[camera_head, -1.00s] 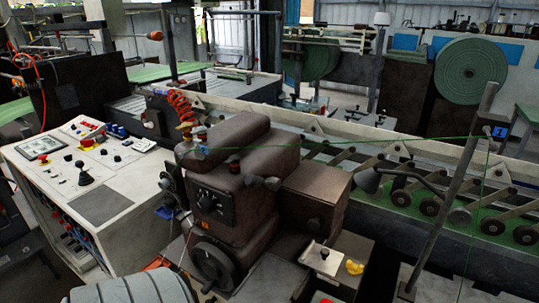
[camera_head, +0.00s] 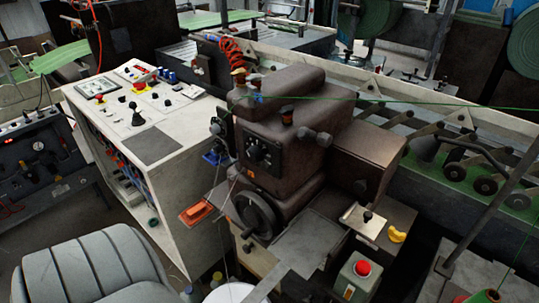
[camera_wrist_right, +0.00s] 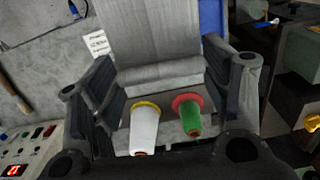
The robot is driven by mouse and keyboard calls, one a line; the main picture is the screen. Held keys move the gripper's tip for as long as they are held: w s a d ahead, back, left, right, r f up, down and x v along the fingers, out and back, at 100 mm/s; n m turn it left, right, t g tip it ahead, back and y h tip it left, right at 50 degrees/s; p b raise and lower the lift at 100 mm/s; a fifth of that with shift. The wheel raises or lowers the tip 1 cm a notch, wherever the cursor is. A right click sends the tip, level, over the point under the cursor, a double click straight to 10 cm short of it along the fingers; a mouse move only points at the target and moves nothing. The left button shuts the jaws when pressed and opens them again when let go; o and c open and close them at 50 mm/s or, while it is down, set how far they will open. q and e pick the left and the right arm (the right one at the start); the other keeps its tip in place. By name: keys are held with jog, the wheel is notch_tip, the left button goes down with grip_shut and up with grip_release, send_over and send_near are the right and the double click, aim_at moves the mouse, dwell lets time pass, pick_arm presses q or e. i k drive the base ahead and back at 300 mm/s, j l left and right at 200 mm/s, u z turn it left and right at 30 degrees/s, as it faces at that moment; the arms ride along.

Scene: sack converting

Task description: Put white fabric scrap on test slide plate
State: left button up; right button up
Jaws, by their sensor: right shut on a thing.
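In the right wrist view my right gripper (camera_wrist_right: 163,92) has a finger on each side of a pale grey, woven-looking piece, which I take to be the white fabric scrap (camera_wrist_right: 160,74). It spans the gap between the fingers, and its full outline is unclear. In the head view a small pale plate with a dark knob (camera_head: 362,222) sits on a box right of the brown machine; it may be the test slide plate, but I cannot tell. Neither gripper shows in the head view.
A white spool (camera_wrist_right: 145,130) and a green spool (camera_wrist_right: 190,118) show below the gripper. The brown machine (camera_head: 285,145) has a handwheel. A control desk (camera_head: 150,115), a grey chair (camera_head: 90,270), a red button box (camera_head: 358,278) and a yellow piece (camera_head: 397,234) stand around it.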

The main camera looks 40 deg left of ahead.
aim_at(308, 241)
jog(key=l+u, duration=0.15)
jog(key=u, duration=2.75)
jog(key=k+l, duration=0.15)
jog(key=k, duration=0.25)
jog(key=k+l, duration=0.15)
jog(key=k, duration=0.2)
jog(key=u, duration=0.05)
